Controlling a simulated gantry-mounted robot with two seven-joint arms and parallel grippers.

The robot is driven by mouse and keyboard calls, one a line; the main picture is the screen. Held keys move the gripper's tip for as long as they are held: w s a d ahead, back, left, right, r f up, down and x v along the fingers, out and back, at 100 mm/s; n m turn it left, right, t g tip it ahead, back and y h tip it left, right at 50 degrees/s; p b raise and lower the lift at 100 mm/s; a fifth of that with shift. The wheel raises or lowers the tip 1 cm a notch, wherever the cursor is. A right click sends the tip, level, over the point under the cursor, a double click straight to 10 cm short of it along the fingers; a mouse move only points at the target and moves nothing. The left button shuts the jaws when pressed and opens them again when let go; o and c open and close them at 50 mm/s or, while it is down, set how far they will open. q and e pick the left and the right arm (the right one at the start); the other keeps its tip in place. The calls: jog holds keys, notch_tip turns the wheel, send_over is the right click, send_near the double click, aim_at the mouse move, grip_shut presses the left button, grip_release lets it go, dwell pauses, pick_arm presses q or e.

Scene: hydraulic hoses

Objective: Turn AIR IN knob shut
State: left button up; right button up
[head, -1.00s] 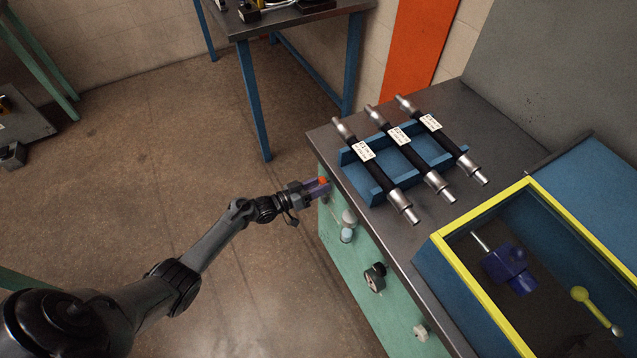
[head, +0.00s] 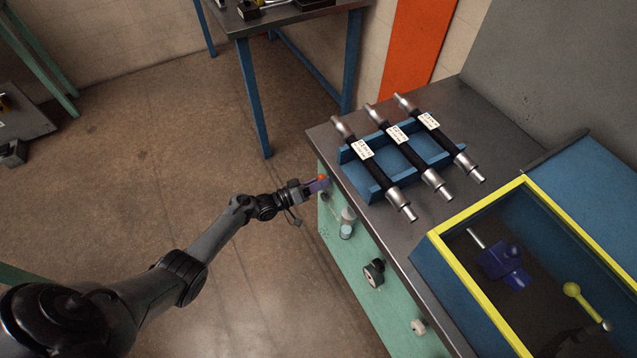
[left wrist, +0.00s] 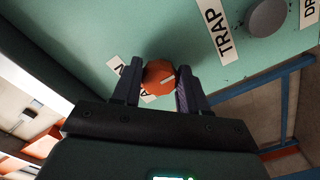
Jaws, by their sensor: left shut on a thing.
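The orange AIR IN knob (left wrist: 158,76) sits on the green front panel in the left wrist view, with a pale pointer line on its face. Its label (left wrist: 127,80) is partly hidden behind a finger. My left gripper (left wrist: 158,88) is shut on the knob, one finger on each side. In the head view the left gripper (head: 316,186) is at the panel's far upper corner, and a bit of the orange knob (head: 323,178) shows there. My right gripper is not in view.
A grey knob (left wrist: 268,17) beside a TRAP label (left wrist: 214,31) is on the same panel. A glass bowl (head: 347,224) and a black round fitting (head: 374,272) stick out below. Three hoses lie on a blue rack (head: 375,186) on the bench.

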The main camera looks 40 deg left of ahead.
pick_arm(q)
jog(key=o, duration=1.1)
jog(key=shift+c, duration=0.2)
jog(key=p+v, duration=0.2)
jog(key=v, duration=0.8)
jog(key=shift+s+a+p, duration=0.2)
jog(key=shift+s+p, duration=0.1)
jog(key=shift+s, duration=0.05)
